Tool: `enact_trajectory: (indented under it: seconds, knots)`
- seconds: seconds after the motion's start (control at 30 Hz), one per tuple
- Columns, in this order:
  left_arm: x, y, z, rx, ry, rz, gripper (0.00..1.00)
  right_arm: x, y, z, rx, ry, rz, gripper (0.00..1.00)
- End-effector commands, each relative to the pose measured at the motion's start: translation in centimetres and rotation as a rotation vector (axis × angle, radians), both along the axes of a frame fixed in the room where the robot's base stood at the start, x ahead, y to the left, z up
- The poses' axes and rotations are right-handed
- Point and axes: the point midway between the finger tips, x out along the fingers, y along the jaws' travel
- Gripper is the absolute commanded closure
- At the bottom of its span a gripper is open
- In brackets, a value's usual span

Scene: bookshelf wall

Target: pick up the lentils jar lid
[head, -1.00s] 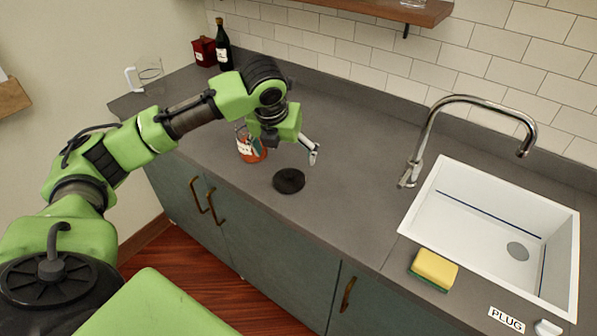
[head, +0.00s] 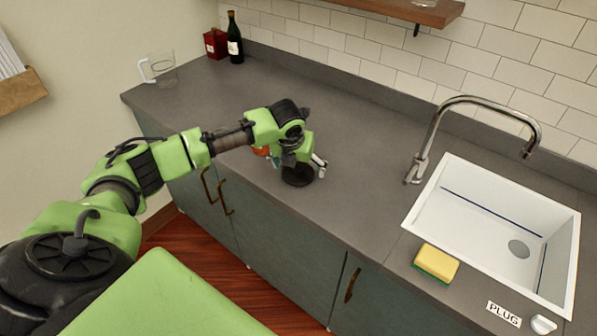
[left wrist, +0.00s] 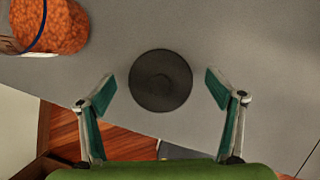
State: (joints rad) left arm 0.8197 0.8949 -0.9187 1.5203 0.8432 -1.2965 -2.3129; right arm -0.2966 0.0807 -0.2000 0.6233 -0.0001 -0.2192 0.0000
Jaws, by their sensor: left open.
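The dark round lid (head: 298,176) lies flat on the grey counter near its front edge. In the left wrist view the lid (left wrist: 160,80) sits ahead of and between the fingertips, with a gap on both sides. My left gripper (left wrist: 161,88) is open and empty. In the head view my left gripper (head: 306,168) is over the lid and hides part of it. The jar of orange lentils (left wrist: 52,26) stands to the left of the lid in the left wrist view. In the head view my arm mostly hides the jar (head: 261,151). My right gripper is not in view.
A white sink (head: 495,235) with a tall tap (head: 432,130) is at the right. A yellow sponge (head: 436,263) lies by the front edge. A glass pitcher (head: 163,70), dark bottle (head: 235,40) and red box (head: 215,43) stand at the back left. The middle counter is clear.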

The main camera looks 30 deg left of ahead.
Motion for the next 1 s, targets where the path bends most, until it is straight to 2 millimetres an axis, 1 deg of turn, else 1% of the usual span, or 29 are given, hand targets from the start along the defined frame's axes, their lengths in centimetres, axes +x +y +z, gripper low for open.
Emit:
enact_trajectory:
  seconds: [0.03, 0.1, 0.23, 0.27, 0.3, 0.4, 0.8, 0.93, 1.0]
  knots:
    - [0.0, 0.1, -0.2, 0.001, 0.001, 0.000, 0.15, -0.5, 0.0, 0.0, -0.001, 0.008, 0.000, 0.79]
    - [0.1, 0.1, -0.3, 0.001, 0.000, 0.000, 0.15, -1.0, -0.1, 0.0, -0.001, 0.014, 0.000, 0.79]
    - [0.0, 0.1, -0.2, 0.001, 0.000, 0.000, 0.15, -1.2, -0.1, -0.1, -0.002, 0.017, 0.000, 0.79]
    - [0.0, 0.1, -0.2, 0.001, 0.000, 0.000, 0.23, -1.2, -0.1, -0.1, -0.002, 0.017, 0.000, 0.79]
    - [0.1, 0.1, -0.2, 0.001, 0.000, 0.000, 0.34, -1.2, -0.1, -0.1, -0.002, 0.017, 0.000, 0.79]
    - [0.0, 0.1, -0.2, 0.001, 0.000, 0.000, 0.57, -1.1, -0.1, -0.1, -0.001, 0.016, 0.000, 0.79]
    - [0.1, 0.1, -0.1, 0.001, -0.001, 0.000, 0.57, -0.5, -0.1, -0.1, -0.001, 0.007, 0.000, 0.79]
    - [0.2, 0.1, 0.7, 0.001, -0.004, 0.000, 0.57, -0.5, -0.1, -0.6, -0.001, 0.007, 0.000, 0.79]
    - [0.2, 0.1, 1.4, 0.000, -0.004, 0.000, 0.57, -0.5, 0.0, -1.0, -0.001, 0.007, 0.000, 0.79]
